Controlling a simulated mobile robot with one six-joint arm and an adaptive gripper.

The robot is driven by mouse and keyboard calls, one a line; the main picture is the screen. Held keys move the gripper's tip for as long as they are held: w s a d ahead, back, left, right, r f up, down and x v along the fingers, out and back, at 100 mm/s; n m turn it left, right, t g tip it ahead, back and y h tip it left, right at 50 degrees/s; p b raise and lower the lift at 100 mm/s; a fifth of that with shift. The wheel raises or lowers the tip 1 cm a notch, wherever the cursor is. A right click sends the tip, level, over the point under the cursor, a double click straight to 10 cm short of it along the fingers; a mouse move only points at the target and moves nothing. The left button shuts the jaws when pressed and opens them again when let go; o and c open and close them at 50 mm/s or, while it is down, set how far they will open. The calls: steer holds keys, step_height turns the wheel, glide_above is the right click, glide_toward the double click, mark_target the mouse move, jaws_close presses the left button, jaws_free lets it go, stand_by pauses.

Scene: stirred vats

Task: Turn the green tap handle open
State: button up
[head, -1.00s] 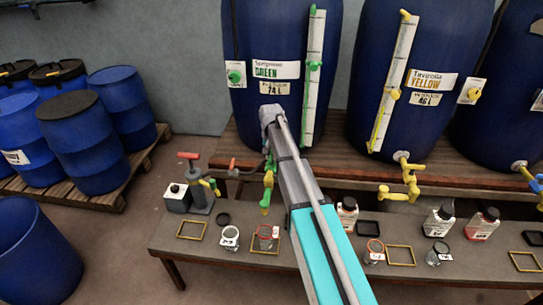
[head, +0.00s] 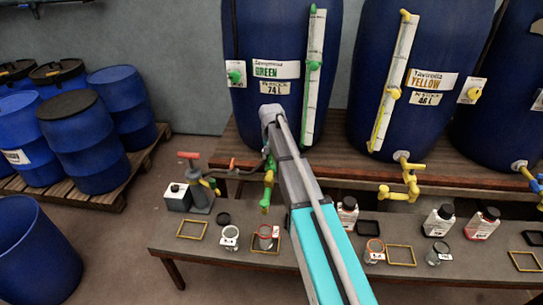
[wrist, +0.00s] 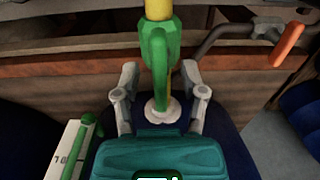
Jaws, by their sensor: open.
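The green tap (head: 265,200) sits low on the front of the green-labelled vat (head: 240,110); my arm hides part of it in the head view. In the wrist view the green tap handle (wrist: 154,55) stands upright in the picture, with a yellow part above it and a pale round flange below. My gripper (wrist: 160,78) is open, with one finger on each side of the tap and visible gaps between. I cannot tell whether either finger touches it. In the head view the gripper is hidden behind my arm.
A grey pipe with an orange-red lever (wrist: 289,44) is close by the tap. The low bench (head: 200,255) holds a red-handled pump (head: 198,185), several jars, bottles and yellow frames. The yellow tap (head: 405,185) is to the right. Blue drums stand at the left.

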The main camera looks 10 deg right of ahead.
steer(key=shift+m, duration=0.3)
